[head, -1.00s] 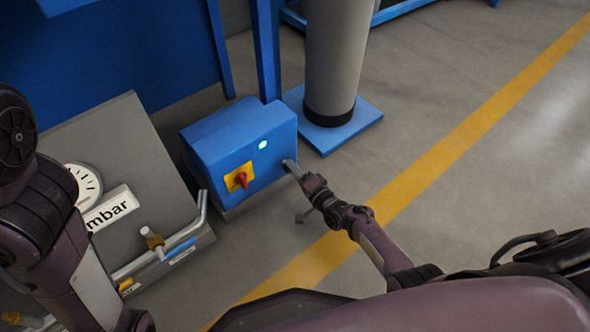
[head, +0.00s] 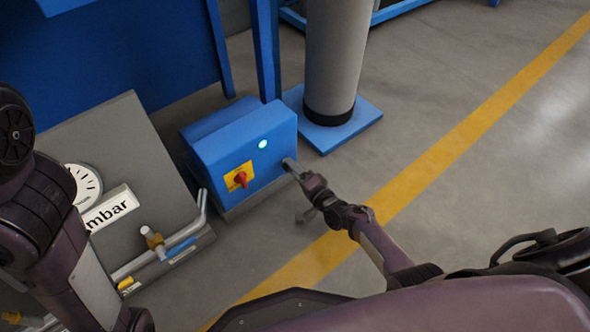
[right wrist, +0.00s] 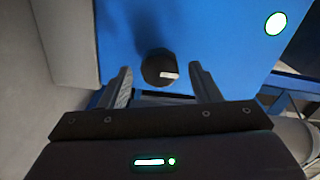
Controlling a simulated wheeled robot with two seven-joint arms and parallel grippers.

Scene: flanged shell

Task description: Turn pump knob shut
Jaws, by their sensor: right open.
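A round black knob (right wrist: 152,66) with a white mark sits on the blue pump box (right wrist: 205,45) in the right wrist view. My right gripper (right wrist: 160,76) is open, with one finger on each side of the knob and gaps visible on both sides. In the head view the right gripper (head: 297,190) is at the right end of the blue box (head: 225,145). I cannot make out the black knob there. My left arm shows at the left edge, but its gripper is out of view.
The box also carries a red switch on a yellow plate (head: 238,177) and a lit green lamp (head: 262,144). A grey panel (head: 120,140) with a gauge and pipes stands left. A grey column (head: 335,50) stands behind right.

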